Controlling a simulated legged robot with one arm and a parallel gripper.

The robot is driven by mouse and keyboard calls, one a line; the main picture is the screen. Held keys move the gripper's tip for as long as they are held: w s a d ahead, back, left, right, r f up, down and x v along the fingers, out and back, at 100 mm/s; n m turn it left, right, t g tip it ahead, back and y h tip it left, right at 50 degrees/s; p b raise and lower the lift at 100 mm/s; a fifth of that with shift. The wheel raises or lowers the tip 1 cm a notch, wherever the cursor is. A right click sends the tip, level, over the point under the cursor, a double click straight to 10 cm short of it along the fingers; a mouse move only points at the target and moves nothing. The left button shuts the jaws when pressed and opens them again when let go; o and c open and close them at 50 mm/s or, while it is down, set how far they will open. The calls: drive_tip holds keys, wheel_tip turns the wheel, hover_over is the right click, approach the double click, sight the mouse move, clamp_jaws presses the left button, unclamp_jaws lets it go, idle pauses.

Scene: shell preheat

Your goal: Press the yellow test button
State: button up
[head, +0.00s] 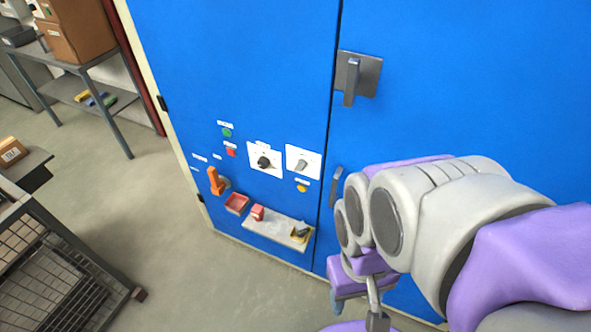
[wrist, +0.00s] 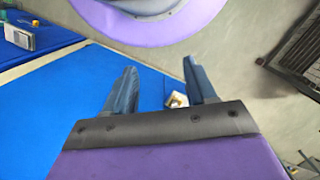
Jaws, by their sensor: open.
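The yellow button (head: 301,188) is a small round spot on the blue cabinet door, under a white plate with a grey knob (head: 302,165). A small white label sits just above it. My gripper (wrist: 158,75) shows in the wrist view with its two dark blue fingers spread and nothing held between them. In the head view my arm reaches in from the right, and the gripper hangs low in front of the cabinet, to the right of and below the button, apart from it. I cannot make out the button for certain in the wrist view.
The blue cabinet (head: 240,60) also carries a green button (head: 227,132), a red button (head: 231,152), a black knob (head: 264,162), an orange handle (head: 215,182) and a door handle (head: 351,80). A shelf (head: 270,228) with small items juts out below.

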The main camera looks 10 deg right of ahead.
clamp_jaws()
idle(0.3)
idle(1.1)
